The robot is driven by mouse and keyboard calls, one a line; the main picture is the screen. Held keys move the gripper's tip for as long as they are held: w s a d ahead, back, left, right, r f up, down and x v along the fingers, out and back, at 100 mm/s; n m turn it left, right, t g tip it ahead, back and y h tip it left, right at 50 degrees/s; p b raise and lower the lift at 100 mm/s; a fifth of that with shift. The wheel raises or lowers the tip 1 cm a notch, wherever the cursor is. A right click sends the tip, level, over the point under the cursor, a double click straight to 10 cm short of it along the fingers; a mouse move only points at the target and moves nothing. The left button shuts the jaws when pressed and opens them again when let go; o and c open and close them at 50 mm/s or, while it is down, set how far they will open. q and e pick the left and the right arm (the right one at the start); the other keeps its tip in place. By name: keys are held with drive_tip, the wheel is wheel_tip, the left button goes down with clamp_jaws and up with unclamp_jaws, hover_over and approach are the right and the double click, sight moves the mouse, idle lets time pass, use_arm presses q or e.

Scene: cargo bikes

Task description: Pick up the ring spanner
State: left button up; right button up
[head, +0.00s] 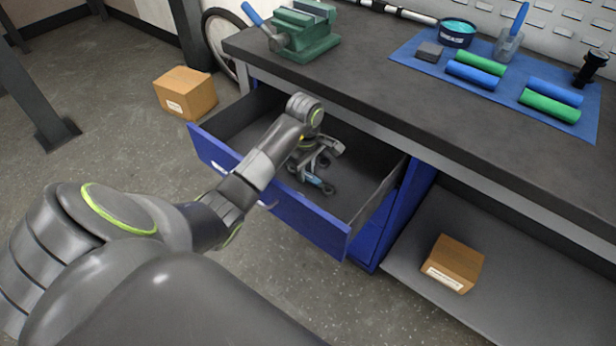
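A tool with a dark ring end and a light blue part, which looks like the ring spanner (319,183), lies in the open blue drawer (345,240). My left gripper (310,171) reaches down into the drawer, right at the tool. The gripper covers part of the tool, so its full length is hidden. The fingers are small and overlap the tool in the head view, so I cannot tell whether they are open or closed on it. My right gripper is not in view.
The dark workbench (400,75) overhangs the drawer's back. A green vise (302,30) and a blue mat (412,65) with several rolls are on it. Cardboard boxes sit on the floor (186,93) and the lower shelf (453,264). The drawer's right part is bare.

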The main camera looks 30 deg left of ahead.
use_arm(q)
clamp_jaws()
drive_tip(key=shift+r, duration=0.1)
